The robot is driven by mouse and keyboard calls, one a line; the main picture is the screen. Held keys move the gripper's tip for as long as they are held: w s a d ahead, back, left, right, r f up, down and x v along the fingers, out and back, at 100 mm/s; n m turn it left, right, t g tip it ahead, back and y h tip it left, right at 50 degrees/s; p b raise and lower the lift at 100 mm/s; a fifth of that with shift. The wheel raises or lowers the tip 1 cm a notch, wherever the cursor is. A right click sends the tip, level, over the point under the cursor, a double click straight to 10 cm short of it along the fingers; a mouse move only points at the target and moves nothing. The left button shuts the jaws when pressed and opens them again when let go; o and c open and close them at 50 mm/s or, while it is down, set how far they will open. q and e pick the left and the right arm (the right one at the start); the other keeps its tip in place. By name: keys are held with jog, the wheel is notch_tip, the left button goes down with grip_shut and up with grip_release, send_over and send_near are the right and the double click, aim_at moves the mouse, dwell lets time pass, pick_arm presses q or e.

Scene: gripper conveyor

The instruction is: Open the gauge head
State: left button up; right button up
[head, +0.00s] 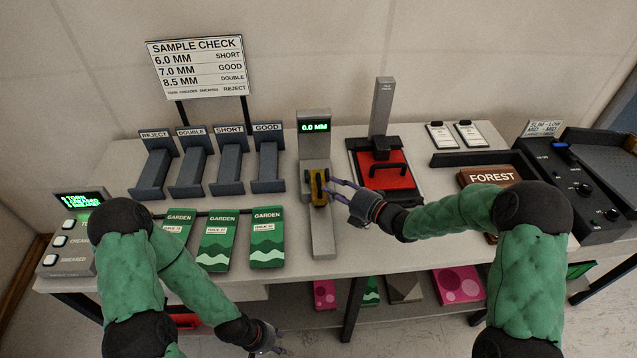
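The gauge (316,150) is a grey stand in the middle of the table. Its green display reads 0.0 MM. Its yellow and black gauge head (318,187) sits low on the stand, above a grey bed (322,235) that runs toward the table's front edge. My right gripper (335,188) is at the right side of the gauge head, its fingers pointing left at it. The fingers look apart; whether they touch the head is unclear. My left gripper (277,345) is low in front of the table, away from the gauge, and its fingers are partly cut by the picture's lower edge.
Green GARDEN packets (267,237) lie left of the gauge, below the sorting slots (211,160). A press with a red plate (384,175) stands close on the right, behind my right forearm. A brown FOREST box (490,178) and a dark control console (585,190) are farther right.

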aim_at(318, 180)
jog(key=b+x, duration=0.1)
jog(key=x, duration=0.5)
grip_shut()
